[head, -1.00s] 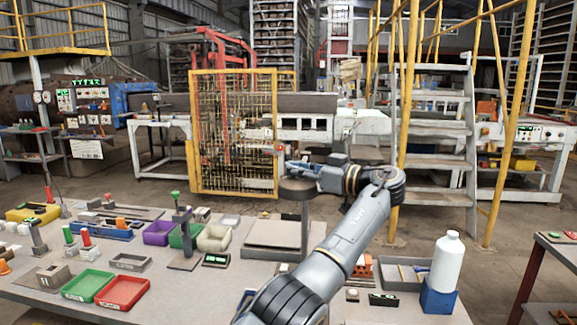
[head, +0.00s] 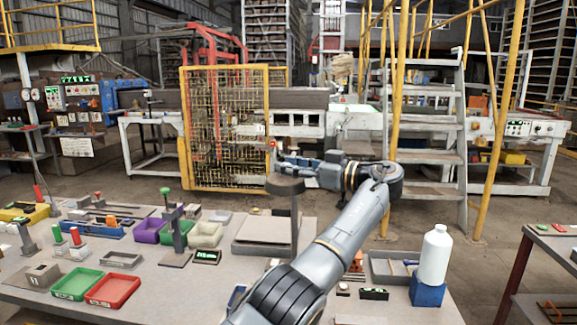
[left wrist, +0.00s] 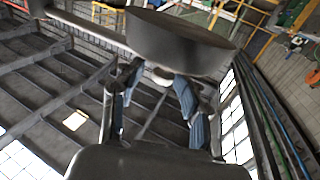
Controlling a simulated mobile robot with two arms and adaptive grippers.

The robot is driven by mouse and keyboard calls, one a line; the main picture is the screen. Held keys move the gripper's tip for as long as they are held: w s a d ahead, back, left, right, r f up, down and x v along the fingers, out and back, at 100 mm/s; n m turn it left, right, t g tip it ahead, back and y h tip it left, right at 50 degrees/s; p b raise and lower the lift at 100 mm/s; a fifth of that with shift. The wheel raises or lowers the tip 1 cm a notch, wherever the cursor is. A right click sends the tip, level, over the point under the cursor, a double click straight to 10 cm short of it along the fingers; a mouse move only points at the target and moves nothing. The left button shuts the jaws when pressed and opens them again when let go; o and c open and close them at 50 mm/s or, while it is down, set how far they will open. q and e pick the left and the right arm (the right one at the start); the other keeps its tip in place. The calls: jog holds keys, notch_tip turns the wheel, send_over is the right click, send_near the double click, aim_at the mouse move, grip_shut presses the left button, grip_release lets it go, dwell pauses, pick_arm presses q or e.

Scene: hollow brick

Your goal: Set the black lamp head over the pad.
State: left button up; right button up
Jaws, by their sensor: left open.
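The black lamp head (head: 285,185), a dark round disc, sits at the top of an upright grey post (head: 294,225). The pad (head: 262,231), a flat grey slab, lies on the table below and left of the post; from here I cannot tell how far the head overhangs it. My left gripper (head: 284,160) is open at the lamp head, just above it in the head view. In the left wrist view the dark lamp head (left wrist: 180,42) fills the top, beyond the spread blue-padded fingers (left wrist: 158,100). I cannot tell whether they touch it. My right gripper is out of view.
Green (head: 78,284) and red (head: 113,290) trays lie at the table's front left, with purple, green and beige bins (head: 206,234) behind. My left arm hides part of the middle.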

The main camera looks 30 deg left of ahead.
pick_arm(q)
jog(key=shift+a, duration=0.3)
jog(key=d, duration=0.7)
jog(key=shift+d, duration=0.35)
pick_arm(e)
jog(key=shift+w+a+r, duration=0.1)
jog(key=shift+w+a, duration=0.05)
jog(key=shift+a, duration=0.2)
pick_arm(q)
jog(key=shift+s+d, duration=0.1)
jog(key=shift+d, duration=0.05)
jog(key=shift+f, duration=0.1)
